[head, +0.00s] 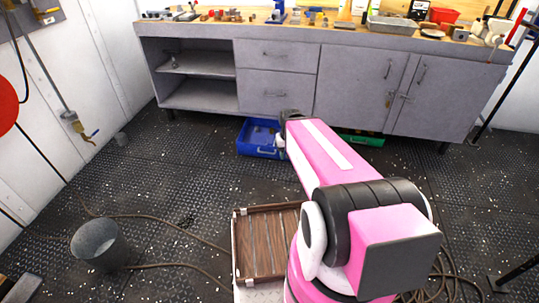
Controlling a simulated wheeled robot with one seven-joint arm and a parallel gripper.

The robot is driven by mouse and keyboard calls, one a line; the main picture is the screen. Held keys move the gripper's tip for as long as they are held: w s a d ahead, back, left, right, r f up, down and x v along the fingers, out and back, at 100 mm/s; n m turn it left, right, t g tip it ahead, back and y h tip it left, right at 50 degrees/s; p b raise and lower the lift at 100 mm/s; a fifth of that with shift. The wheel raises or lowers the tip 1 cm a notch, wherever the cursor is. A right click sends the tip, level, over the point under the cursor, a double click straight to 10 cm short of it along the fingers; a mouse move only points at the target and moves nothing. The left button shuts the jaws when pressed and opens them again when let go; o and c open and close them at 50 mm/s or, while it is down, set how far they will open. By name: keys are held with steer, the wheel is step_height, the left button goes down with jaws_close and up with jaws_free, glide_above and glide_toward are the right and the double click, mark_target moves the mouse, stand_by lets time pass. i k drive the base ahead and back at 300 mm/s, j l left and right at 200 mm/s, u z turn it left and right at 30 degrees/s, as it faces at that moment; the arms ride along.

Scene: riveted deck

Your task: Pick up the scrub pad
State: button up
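I cannot make out a scrub pad in the head view. Small items crowd the workbench top (350,27), too small to tell apart. My pink and white arm reaches forward from the lower right toward the bench front. Its far end is beside a blue bin (246,146) on the floor. My gripper's fingers do not show; the arm hides that area. The arm also covers part of the blue bin and a green bin (365,139).
A grey cabinet with drawers (275,75) and open shelves supports the bench top. A red tray (445,15) and a grey tray (392,28) are on top. Open deck lies left of the arm.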

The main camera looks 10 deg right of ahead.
mark_target(271, 140)
steer(key=u, duration=0.85)
steer(key=k+u, duration=0.1)
steer(key=i+l+z, duration=0.35)
steer(key=i, duration=0.15)
steer(key=i+l+z, duration=0.1)
steer(key=i+z, duration=0.2)
steer(key=i, duration=0.25)
steer(key=i+z, duration=0.35)
steer(key=i, duration=0.2)
